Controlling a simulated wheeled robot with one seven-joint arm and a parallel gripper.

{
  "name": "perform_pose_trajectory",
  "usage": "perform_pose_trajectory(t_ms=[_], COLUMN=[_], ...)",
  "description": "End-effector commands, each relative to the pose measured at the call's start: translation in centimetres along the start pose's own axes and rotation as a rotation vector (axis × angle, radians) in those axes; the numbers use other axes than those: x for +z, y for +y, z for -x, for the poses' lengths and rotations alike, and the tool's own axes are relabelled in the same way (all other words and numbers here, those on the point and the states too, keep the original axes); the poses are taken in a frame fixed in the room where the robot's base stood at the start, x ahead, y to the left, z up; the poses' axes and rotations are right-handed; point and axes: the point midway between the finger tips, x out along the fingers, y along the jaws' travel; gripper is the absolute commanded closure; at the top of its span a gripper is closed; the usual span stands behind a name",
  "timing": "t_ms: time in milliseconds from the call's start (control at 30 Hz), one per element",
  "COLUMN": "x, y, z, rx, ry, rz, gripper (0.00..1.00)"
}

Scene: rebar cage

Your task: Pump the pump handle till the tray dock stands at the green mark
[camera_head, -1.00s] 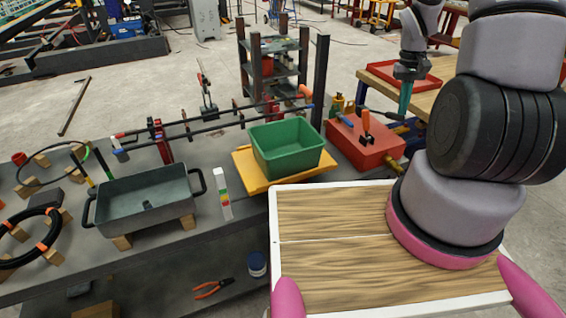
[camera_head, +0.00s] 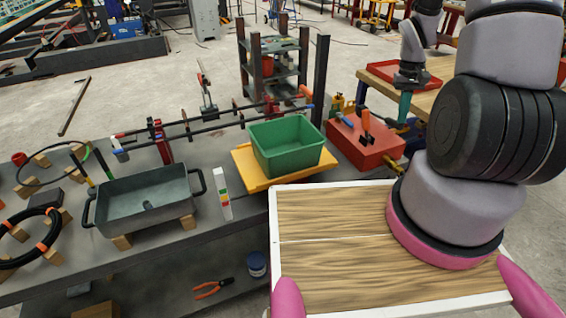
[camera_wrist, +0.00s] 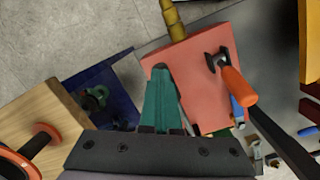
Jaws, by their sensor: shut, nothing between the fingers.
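The red pump box (camera_head: 365,147) stands at the bench's right end. Its upright lever, which I take as the pump handle (camera_head: 366,120), has an orange grip; it also shows in the wrist view (camera_wrist: 237,88). My gripper (camera_head: 404,112), with teal fingers, is shut and empty, above and to the right of the box, apart from the handle. In the wrist view its fingers (camera_wrist: 161,75) lie left of the handle. The yellow tray dock (camera_head: 245,170) bears a green bin (camera_head: 290,148). A white scale (camera_head: 223,194) with coloured bands stands left of it; the dock's level against green is unclear.
A grey tray (camera_head: 150,205) sits on wooden blocks at left. A dark post (camera_head: 319,80) rises behind the dock, near a dark shelf rack. A wooden table (camera_head: 445,72) with a red tray stands beyond my gripper. Bars and clamps run along the bench's back.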

Motion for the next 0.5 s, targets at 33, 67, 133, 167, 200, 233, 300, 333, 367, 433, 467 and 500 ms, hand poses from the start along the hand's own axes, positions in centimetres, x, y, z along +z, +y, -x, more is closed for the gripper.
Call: perform_pose_trajectory(t_ms=[33,67,133,167,200,233,300,333,367,433,467,500], x=[0.0,0.0,0.0,0.0,0.0,0.0,0.0,0.0,0.1,0.1,0.1,0.0], y=[0.0,0.0,0.0,0.0,0.0,0.0,0.0,0.0,0.0,0.0,0.0,0.0], z=[0.0,0.0,0.0,-0.1,-0.1,-0.2,-0.6,-0.7,-0.9,-1.3,-1.4,-1.4], rx=[0.000,0.000,0.000,0.000,0.000,0.000,0.000,0.000,0.000,0.000,0.000,0.000], ry=[0.000,0.000,0.000,0.000,0.000,0.000,-0.001,-0.001,-0.002,-0.002,-0.001,0.000], rz=[0.000,0.000,0.000,0.000,0.001,0.001,0.001,0.001,0.001,0.001,0.002,0.002], gripper=[1.00,1.00,1.00,1.00,1.00,1.00,1.00,1.00,1.00,1.00,1.00,1.00])
